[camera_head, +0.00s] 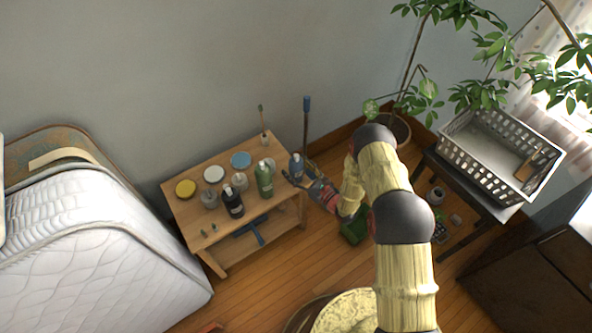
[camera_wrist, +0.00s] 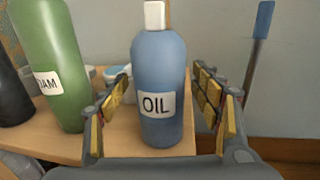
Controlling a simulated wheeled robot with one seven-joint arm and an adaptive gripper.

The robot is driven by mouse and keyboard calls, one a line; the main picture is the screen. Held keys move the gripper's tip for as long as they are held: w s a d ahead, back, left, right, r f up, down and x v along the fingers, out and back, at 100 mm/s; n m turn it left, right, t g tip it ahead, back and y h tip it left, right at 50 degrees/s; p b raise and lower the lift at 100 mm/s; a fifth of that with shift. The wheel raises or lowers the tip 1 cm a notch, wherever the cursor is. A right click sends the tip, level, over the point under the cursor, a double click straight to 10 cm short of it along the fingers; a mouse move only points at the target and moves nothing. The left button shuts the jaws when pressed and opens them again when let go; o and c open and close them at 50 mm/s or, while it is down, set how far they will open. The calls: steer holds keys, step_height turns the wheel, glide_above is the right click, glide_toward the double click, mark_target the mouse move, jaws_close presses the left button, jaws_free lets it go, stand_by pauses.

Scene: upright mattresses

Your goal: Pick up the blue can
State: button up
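A blue bottle with a white cap and an "OIL" label (camera_wrist: 158,75) stands upright on the wooden table, at its right end in the head view (camera_head: 296,165). My gripper (camera_wrist: 162,110) is open, with one finger to each side of the bottle in the wrist view. Gaps show between the bottle and both fingers. In the head view my gripper (camera_head: 299,180) is at the table's right edge, by the bottle. A flat round tin with a blue top (camera_head: 241,160) sits further back on the table. No other blue can shows.
A green bottle (camera_head: 264,180) stands just left of the blue one, with a black bottle (camera_head: 233,202) beyond. The wooden table (camera_head: 190,217) also holds jars and tins. A white mattress (camera_head: 90,260) is at left. A white crate (camera_head: 478,155) stands at right.

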steer(key=shift+c, duration=1.2)
steer(key=c, duration=1.1)
steer(key=shift+c, duration=0.7)
